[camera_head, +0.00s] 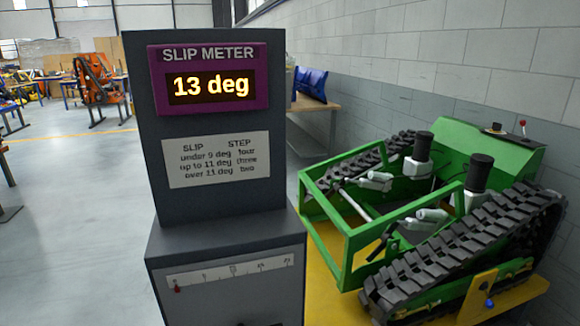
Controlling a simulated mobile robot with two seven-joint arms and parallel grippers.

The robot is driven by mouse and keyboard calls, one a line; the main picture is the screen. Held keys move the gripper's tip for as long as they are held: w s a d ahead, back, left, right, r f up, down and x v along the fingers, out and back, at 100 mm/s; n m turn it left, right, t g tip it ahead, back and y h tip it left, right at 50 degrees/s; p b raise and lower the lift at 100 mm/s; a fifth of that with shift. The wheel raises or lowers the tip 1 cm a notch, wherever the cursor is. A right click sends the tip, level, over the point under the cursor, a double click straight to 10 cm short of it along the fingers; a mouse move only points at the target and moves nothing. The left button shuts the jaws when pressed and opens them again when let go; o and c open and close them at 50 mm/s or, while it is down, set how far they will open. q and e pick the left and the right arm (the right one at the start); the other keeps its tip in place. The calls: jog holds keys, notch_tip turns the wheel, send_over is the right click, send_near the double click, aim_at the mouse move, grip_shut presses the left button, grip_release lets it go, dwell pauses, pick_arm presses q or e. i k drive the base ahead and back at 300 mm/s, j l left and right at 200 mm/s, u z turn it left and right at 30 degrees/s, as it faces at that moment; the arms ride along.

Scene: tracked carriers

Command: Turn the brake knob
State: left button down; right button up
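A green tracked carrier (362,246) with black tracks (440,262) stands on a yellow base (325,255) at the right. On its rear body are a small dark fitting (495,129) and a thin lever with a red tip (522,123). A blue-tipped part (489,303) sits on a yellow bracket by the near track. I cannot tell which of these, if any, is the brake knob. A dark slip meter (136,110) shows "13 deg" on its display (211,87). Neither gripper is in view.
The meter's placard (217,160) reads: under 9 deg four, up to 11 deg three, over 11 deg two. A scale strip (230,271) has a red marker (177,289) at its left end. A bench (314,107) with a blue item stands behind.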

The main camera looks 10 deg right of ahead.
aim_at(497, 127)
jog(key=l+u, duration=0.1)
jog(key=l, duration=3.95)
jog(key=i+l, duration=0.15)
jog(key=l, duration=1)
jog(key=i, duration=0.05)
